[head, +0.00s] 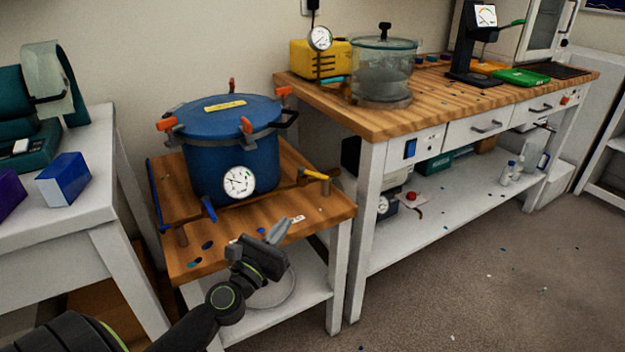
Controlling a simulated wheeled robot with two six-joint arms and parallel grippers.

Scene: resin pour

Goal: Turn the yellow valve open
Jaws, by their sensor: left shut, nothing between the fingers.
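The yellow valve (315,175) is a small lever handle on the right side of the blue pressure pot (233,158), above the small wooden table (318,212). The pot has a round white gauge (239,181) on its front, and orange clamps around its lid. My left gripper (281,229) is shut and empty at the table's front edge, in front of the pot. It is below and to the left of the valve, apart from it. My right gripper is not in view.
A long workbench (440,99) stands at the right, with a glass chamber (383,70) and a yellow pump (318,62) on it. A white table (50,212) stands at the left, holding a blue box (65,181).

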